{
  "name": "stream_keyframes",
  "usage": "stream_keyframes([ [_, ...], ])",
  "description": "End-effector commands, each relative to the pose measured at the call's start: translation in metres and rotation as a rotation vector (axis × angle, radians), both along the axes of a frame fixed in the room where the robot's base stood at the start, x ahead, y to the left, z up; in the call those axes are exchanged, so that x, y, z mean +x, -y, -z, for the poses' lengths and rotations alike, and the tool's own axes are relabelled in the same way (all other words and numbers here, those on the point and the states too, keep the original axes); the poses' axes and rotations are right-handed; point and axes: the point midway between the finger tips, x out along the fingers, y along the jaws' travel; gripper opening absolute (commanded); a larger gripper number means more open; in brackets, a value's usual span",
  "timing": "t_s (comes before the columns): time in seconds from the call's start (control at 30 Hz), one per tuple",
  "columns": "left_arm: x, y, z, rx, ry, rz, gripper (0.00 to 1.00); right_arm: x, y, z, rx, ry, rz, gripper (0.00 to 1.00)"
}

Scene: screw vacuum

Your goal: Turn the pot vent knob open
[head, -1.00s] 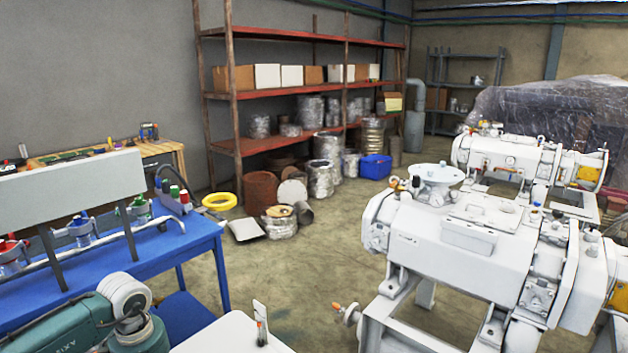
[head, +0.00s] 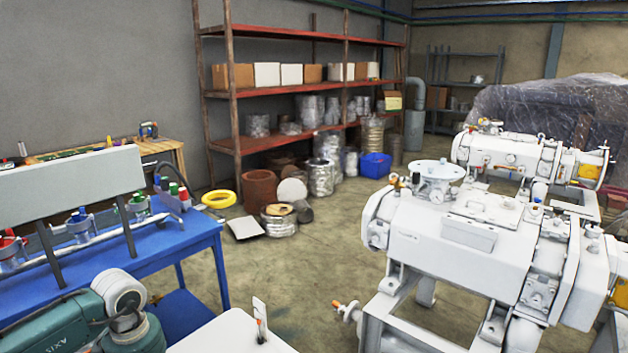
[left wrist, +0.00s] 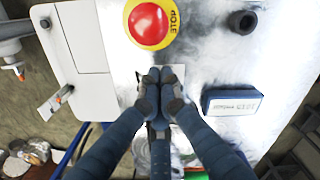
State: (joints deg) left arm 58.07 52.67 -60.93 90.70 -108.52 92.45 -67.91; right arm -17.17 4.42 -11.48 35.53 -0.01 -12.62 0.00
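The pot vent knob is not clearly told apart. A pale plate partly hides the row. My left gripper (left wrist: 160,76) has its dark fingers together in the left wrist view, with nothing visible between them. It points over my white base, beside a red stop button (left wrist: 149,25), apart from the pots. My right gripper is in neither view.
The blue table (head: 190,240) stands at left. A large white machine (head: 470,225) fills the right, with an orange-tipped handle (head: 345,308) low in front. A yellow ring (head: 218,199) and drums lie by the red shelf (head: 300,90). The floor between is open.

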Motion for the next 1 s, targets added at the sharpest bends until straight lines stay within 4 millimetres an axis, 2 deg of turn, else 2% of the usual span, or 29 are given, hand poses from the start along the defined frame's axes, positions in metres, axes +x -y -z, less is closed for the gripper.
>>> stream_keyframes([
  [0.03,-0.004,-0.007,0.003,0.014,-0.011,-0.008,0.0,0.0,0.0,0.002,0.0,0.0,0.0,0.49],
  [0.5,-0.005,-0.011,0.001,0.019,-0.008,-0.012,0.0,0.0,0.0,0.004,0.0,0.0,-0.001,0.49],
  [0.87,-0.008,-0.003,0.0,0.016,-0.005,-0.011,0.0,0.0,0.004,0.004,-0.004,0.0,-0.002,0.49],
  [1.0,-0.007,-0.001,-0.008,0.014,-0.004,-0.009,0.0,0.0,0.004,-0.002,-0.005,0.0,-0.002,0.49],
])
